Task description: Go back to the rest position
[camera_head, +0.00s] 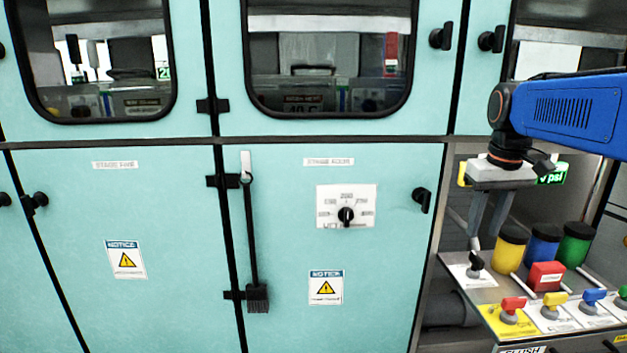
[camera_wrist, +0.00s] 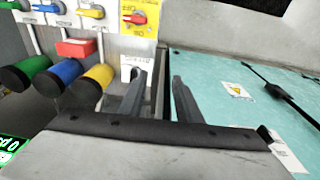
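My gripper (camera_head: 486,232) hangs from the blue arm at the right of the head view, fingers pointing down. In the wrist view its two fingers (camera_wrist: 160,88) stand apart with an empty gap between them. Below the fingertips is a black knob (camera_head: 475,261) on a white plate (camera_head: 460,270). In the head view the fingertips look close to the knob; I cannot tell whether they touch it. The white plate also shows in the wrist view (camera_wrist: 128,62), partly hidden behind a finger.
Yellow (camera_head: 508,253), blue (camera_head: 541,247) and green (camera_head: 574,246) black-capped cylinders and a red block (camera_head: 545,276) stand right of the gripper. Several coloured valve handles, including a red one (camera_head: 512,304), line the front. Teal cabinet doors (camera_head: 180,200) fill the left, with a brush (camera_head: 257,297) hanging there.

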